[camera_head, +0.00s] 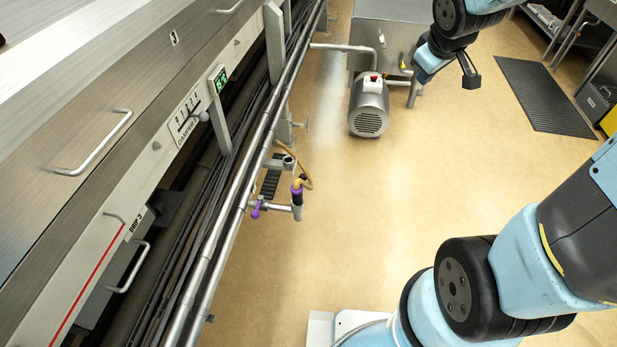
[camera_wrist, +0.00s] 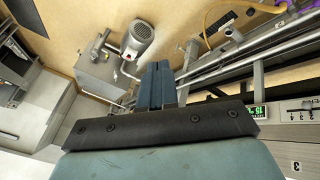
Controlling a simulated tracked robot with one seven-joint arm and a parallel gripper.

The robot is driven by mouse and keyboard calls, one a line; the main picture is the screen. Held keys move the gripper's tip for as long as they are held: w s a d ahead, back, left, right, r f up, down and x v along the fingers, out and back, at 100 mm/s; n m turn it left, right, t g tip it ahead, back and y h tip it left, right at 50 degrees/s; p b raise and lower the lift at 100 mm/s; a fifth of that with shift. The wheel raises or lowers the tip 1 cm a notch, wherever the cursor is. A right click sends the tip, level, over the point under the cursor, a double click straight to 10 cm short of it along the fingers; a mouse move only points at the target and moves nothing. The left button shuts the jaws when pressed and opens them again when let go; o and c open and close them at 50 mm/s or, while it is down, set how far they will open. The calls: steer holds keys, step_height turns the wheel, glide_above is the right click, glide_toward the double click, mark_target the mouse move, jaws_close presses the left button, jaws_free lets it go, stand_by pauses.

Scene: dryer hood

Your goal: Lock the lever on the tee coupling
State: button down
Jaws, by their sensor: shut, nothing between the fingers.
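The tee coupling (camera_head: 296,206) is a grey metal fitting on a short branch beside the long pipes, in the middle of the head view. A purple lever (camera_head: 256,206) sticks out at its left, angled in the picture. A black hose end with a purple band (camera_head: 297,186) stands upright on top of the tee. How the lever's latch sits is too small to tell. My gripper (camera_head: 470,74) is at the upper right of the head view, well away from the coupling. Its two blue-grey fingers (camera_wrist: 158,82) are together and empty in the wrist view.
Long steel pipes (camera_head: 231,196) run along the dryer hood (camera_head: 85,130) at left. A motor (camera_head: 369,106) stands on the floor behind. Open floor (camera_head: 390,190) lies right of the coupling.

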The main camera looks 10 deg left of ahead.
steer(key=w+a+f+n+g+y, duration=0.1)
steer(key=w+a+f+n, duration=0.15)
steer(key=a+f, duration=0.4)
steer(key=w+a+f+n+y, duration=0.1)
steer(key=a+f+n+y, duration=0.2)
steer(key=f, duration=0.7)
steer(key=w+a+f+n+g, duration=0.1)
steer(key=a+f+n, duration=0.35)
steer(key=f, duration=0.45)
steer(key=s+a+f+n+g+y, duration=0.1)
steer(key=s+a+f+n+y, duration=0.1)
steer(key=s+a+f, duration=0.2)
step_height(320, 180, down, 5)
steer(key=shift+a+r+n+g, duration=0.15)
steer(key=shift+a+n+g, duration=0.2)
steer(key=shift+a, duration=0.65)
glide_toward(303, 181)
step_height(303, 181, down, 3)
steer(key=s, duration=0.2)
steer(key=shift+w+a+f, duration=0.55)
steer(key=shift+w+a, duration=0.1)
steer(key=shift+w, duration=0.15)
steer(key=shift+w+a+f, duration=0.55)
steer(key=shift+w+a, duration=0.1)
steer(key=shift+w, duration=0.2)
